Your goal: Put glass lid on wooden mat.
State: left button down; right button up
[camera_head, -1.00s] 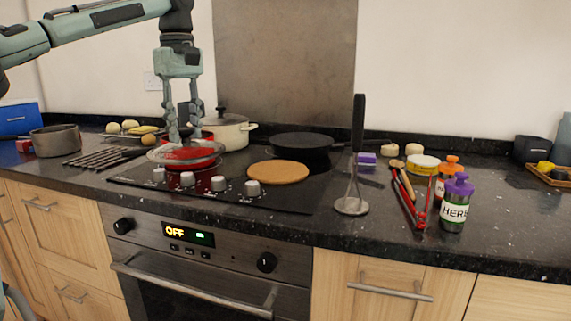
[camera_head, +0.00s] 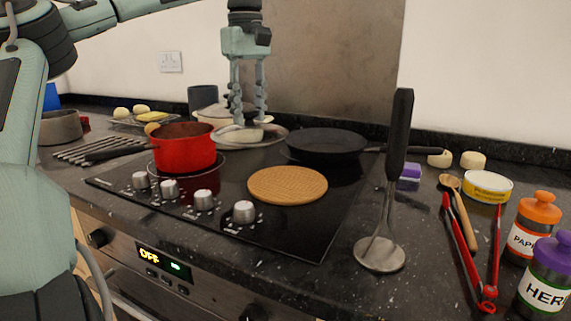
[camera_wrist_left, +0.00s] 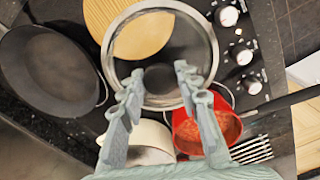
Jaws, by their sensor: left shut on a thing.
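The glass lid (camera_head: 276,137), clear with a metal rim, is held level above the back of the hob, behind the round wooden mat (camera_head: 288,185). My left gripper (camera_head: 248,121) points down and is shut on the lid's knob. In the left wrist view, the dark knob (camera_wrist_left: 160,79) sits between the fingertips and the lid (camera_wrist_left: 212,48) overlaps part of the mat (camera_wrist_left: 108,14) in the picture. The mat lies flat and bare on the hob's front right. My right gripper is not in view.
An open red pot (camera_head: 184,148) stands left of the mat. A black frying pan (camera_head: 327,145) is behind the mat, and a cream pot (camera_head: 205,112) is behind the lid. A masher (camera_head: 380,252) stands upright at right, with red tongs (camera_head: 461,246) beyond it.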

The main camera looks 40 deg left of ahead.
pick_arm(q)
jog(key=d+f, duration=0.1)
jog(key=d, duration=0.1)
jog(key=d+f, duration=0.2)
jog(key=d, duration=0.1)
jog(key=d+f, duration=0.2)
jog(key=d, duration=0.1)
jog(key=shift+w+d, duration=0.1)
jog(key=shift+w, duration=0.3)
jog(key=shift+f, duration=1.95)
jog(key=c, duration=1.1)
grip_release()
jog(key=shift+r, duration=0.1)
notch_tip(320, 180, up, 12)
